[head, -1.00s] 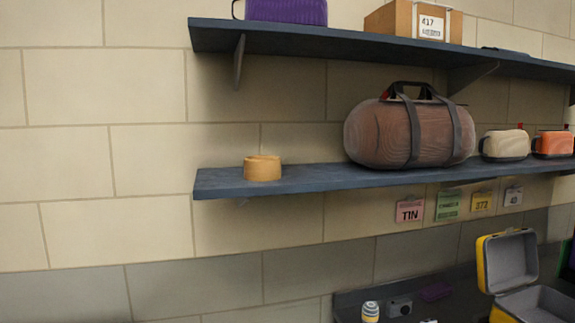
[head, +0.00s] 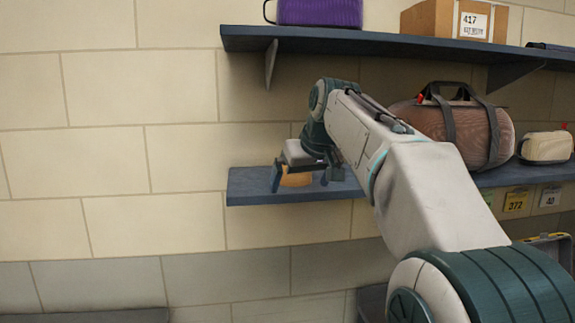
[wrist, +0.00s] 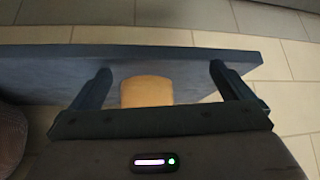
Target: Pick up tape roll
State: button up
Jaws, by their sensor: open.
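The tape roll (head: 296,179) is a tan ring near the left end of the lower blue shelf (head: 250,187). In the head view my gripper partly covers it. My gripper (head: 303,184) is open, with one finger on each side of the roll. In the wrist view the roll (wrist: 147,91) shows between the two spread fingers of my gripper (wrist: 160,88), with clear gaps on both sides. Its near part is hidden behind the gripper body.
A brown duffel bag (head: 474,128) stands on the same shelf to the right, partly behind my arm. A cream case (head: 546,147) is beyond it. The upper shelf (head: 370,45) holds a purple bag (head: 320,12) and a cardboard box (head: 431,20).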

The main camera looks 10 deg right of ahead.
jog(key=w+d+r+t+p, duration=0.1)
jog(key=w+d+r+p, duration=0.2)
jog(key=r, duration=0.6)
jog(key=shift+n+y, duration=0.4)
jog(key=x, duration=0.6)
jog(key=w+r+b+x, duration=0.1)
jog(key=x, duration=0.1)
jog(key=shift+w+a+f, duration=0.2)
jog(key=shift+w+f, duration=0.05)
jog(key=shift+f, duration=0.1)
jog(key=shift+p+x, duration=0.65)
jog(key=shift+x, duration=2.4)
jog(key=shift+d+r, duration=0.1)
jog(key=c, duration=1)
